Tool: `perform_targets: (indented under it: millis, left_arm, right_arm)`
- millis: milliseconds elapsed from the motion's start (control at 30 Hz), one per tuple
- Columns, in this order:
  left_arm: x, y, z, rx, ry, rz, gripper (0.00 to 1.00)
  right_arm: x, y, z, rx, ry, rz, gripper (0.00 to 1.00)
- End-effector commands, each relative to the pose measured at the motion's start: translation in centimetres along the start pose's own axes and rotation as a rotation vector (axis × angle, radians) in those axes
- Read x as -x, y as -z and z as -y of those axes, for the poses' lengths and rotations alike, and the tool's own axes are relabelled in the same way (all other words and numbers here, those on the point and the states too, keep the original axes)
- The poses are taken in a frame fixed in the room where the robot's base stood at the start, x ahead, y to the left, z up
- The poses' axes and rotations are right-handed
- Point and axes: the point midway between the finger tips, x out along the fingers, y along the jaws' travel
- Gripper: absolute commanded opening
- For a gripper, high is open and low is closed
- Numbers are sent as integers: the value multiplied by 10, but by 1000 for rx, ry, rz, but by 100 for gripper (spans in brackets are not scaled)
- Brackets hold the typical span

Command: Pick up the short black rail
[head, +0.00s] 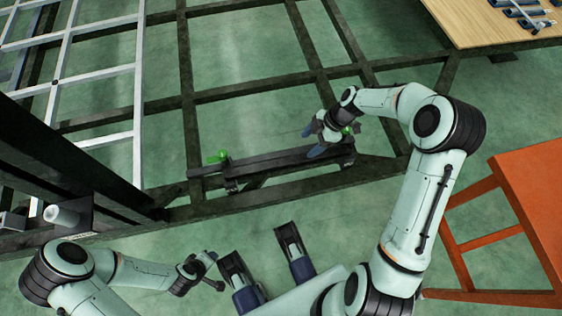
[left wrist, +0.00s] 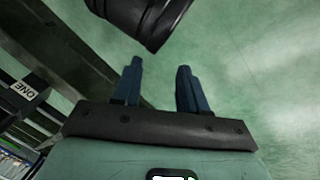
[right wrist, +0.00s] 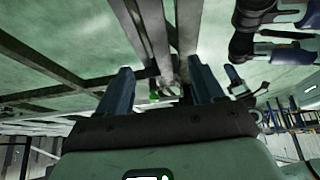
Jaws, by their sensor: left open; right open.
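The short black rail (head: 285,160) lies along a dark beam of the chassis in the middle of the head view. Green-handled clamps sit near its left end (head: 218,157) and right end (head: 347,130). My right gripper (head: 316,142) is open at the rail's right part, with its blue fingers close to it. I cannot tell whether they touch it. In the right wrist view, dark bars and a green clamp handle (right wrist: 154,96) show between and beyond the open fingers. My left gripper (head: 211,270) is low at the left, apart from the rail; its open fingers (left wrist: 158,88) are empty.
The dark chassis frame (head: 230,92) spreads over the green floor, with a pale grid frame (head: 100,60) at the upper left. A wooden board with tools (head: 475,25) is at the upper right. An orange table (head: 535,195) stands at the right.

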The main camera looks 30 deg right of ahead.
Motion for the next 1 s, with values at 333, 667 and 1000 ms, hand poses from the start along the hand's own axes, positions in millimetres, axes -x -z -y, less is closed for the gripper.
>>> perform_targets:
  millis: [333, 667, 1000]
  left_arm:
    - [-20, 19, 9, 8, 9, -56, 43]
    - [-28, 10, 18, 16, 24, -28, 43]
    - [-46, -18, 40, 41, 63, 61, 43]
  right_arm:
    - [-64, 0, 0, 2, 4, -1, 67]
    - [-87, 2, 0, 2, 3, -1, 67]
    - [-131, 4, -2, 0, 3, 0, 67]
